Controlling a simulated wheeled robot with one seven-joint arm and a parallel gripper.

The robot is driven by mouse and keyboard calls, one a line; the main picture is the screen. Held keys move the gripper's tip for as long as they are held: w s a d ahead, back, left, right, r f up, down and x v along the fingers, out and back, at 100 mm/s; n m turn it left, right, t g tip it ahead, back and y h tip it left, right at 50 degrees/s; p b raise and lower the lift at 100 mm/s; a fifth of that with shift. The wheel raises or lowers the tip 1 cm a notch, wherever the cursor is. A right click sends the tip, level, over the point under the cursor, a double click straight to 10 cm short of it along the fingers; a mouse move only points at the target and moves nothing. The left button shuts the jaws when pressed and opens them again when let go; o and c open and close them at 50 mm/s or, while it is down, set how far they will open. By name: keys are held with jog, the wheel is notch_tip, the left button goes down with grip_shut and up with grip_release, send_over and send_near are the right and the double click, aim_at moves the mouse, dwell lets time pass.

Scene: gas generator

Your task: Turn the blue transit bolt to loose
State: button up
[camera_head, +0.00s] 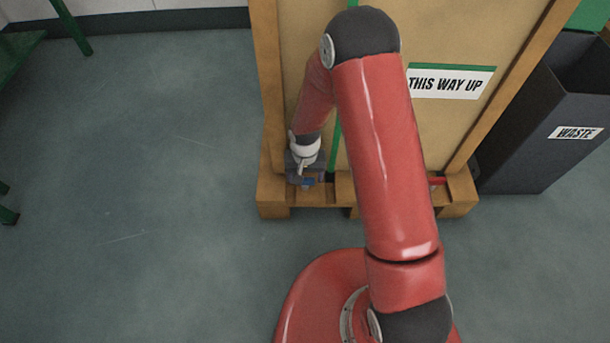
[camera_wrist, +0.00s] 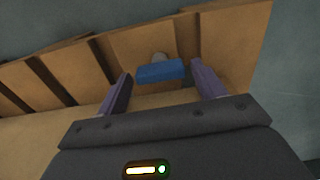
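The blue transit bolt (camera_wrist: 160,71) shows in the wrist view as a blue bar handle with a round grey part behind it, at the pallet's wood. It lies between and a little beyond the two fingers of my gripper (camera_wrist: 163,82). The fingers are apart, with a gap visible on each side of the blue bar. In the head view the blue bolt (camera_head: 308,182) shows small at the left foot of the crate, just below my gripper (camera_head: 301,180). My gripper partly hides it, and its setting cannot be read.
The wooden crate (camera_head: 444,130) with a THIS WAY UP label stands on a pallet (camera_head: 275,212). A red part (camera_head: 437,181) sits at the pallet's right. A dark waste bin (camera_head: 530,150) stands right of the crate. The floor at left is clear; green legs stand at the far left.

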jog(key=shift+o, duration=0.6)
jog(key=shift+r, duration=0.1)
notch_tip(320, 180, up, 8)
jog(key=shift+f+p, duration=0.2)
jog(key=shift+p, duration=0.55)
jog(key=shift+r, duration=0.1)
